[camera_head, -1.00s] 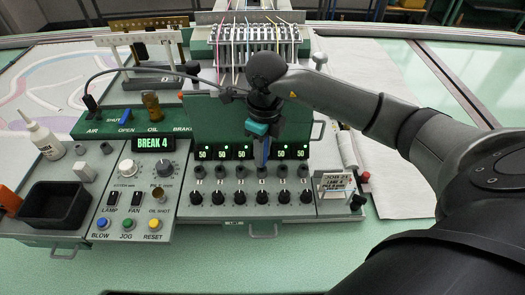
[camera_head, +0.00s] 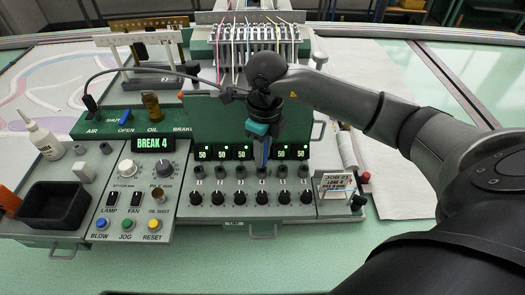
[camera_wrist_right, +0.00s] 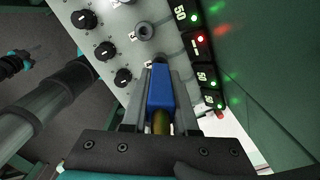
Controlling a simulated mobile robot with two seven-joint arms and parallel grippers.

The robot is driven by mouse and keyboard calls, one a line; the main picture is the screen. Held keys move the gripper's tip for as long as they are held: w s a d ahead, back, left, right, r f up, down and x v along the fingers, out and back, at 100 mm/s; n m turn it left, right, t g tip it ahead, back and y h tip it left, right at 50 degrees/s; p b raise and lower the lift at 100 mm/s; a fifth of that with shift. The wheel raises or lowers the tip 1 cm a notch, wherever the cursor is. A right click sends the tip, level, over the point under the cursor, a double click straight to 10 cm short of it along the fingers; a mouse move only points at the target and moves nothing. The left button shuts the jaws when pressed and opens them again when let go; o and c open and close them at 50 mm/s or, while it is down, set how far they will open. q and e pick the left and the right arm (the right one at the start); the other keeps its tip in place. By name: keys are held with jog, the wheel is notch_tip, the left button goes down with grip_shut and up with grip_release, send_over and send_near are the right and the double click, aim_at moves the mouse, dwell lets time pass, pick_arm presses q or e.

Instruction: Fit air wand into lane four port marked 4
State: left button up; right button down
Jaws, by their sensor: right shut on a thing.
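My right gripper (camera_head: 262,150) points down over the lane panel and is shut on the air wand (camera_head: 266,157). In the right wrist view the wand (camera_wrist_right: 160,90) shows as a blue block with a brass part, between the fingers. Its lower end is over or at the fourth port in the row. The gripper and wand hide this port, so I cannot tell whether the tip is inside. The third port (camera_wrist_right: 145,31) is just beyond the wand. A small dark and teal part in the right wrist view (camera_wrist_right: 14,63) may be my left gripper; its jaws are unclear.
A black hose (camera_head: 130,70) arches from the AIR fitting to the wand. Knobs (camera_head: 240,198) line the panel below the ports. The display (camera_head: 153,143) reads BREAK 4. A card stand (camera_head: 333,186) is to the right, and a black tray (camera_head: 55,204) is at left.

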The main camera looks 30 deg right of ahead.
jog(key=shift+f+b, duration=0.95)
jog(key=shift+f, duration=0.2)
jog(key=c, duration=0.6)
grip_release()
jog(key=r, duration=1.5)
jog(key=shift+s+d+r, duration=0.15)
jog(key=shift+s+r, duration=0.05)
jog(key=shift+s, duration=0.05)
